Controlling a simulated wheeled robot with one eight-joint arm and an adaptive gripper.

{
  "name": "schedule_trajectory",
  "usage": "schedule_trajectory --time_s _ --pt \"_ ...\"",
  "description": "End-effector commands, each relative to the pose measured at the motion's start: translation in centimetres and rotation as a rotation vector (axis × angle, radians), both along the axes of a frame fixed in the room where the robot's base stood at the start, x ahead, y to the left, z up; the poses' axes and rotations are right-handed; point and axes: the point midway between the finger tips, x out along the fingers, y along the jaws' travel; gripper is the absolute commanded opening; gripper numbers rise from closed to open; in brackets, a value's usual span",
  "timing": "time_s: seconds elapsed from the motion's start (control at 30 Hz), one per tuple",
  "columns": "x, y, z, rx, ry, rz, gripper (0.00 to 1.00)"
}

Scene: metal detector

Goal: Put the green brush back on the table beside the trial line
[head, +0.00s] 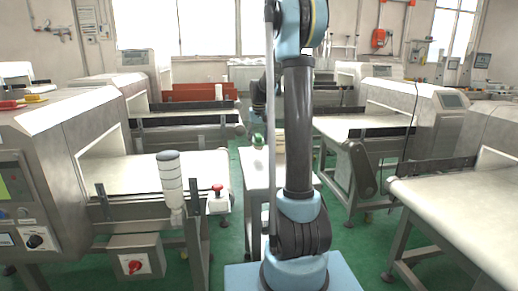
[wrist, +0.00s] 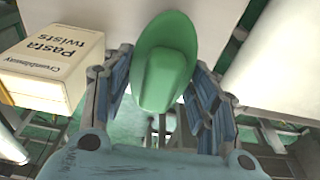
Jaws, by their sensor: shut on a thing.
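The green brush (wrist: 165,75) is between the two fingers of my gripper (wrist: 162,85) in the wrist view. My gripper is shut on it, and its rounded green back faces the camera. In the head view the brush shows as a small green shape (head: 258,141) beside my arm, over or near the far end of a narrow white table (head: 256,178). I cannot tell whether the brush touches the table. My arm hides the gripper and part of the table in the head view.
A pasta twists box (wrist: 52,65) is left of the gripper in the wrist view. Metal detector conveyors stand on both sides, with a left belt (head: 135,178) and a right belt (head: 455,200).

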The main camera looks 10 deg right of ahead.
Motion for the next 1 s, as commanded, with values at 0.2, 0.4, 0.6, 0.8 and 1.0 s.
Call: schedule_trajectory --time_s 0.2,0.4,0.6,0.8,1.0 --pt "0.0 0.3 -2.3 0.000 0.000 0.004 0.23" --pt "0.0 0.4 -4.1 0.000 0.000 0.004 0.23" --pt "0.0 0.3 -4.0 0.000 0.000 0.004 0.23" --pt "0.0 0.3 -4.2 0.000 0.000 0.004 0.73" --pt "0.0 0.3 -4.1 0.000 0.000 0.004 0.73"
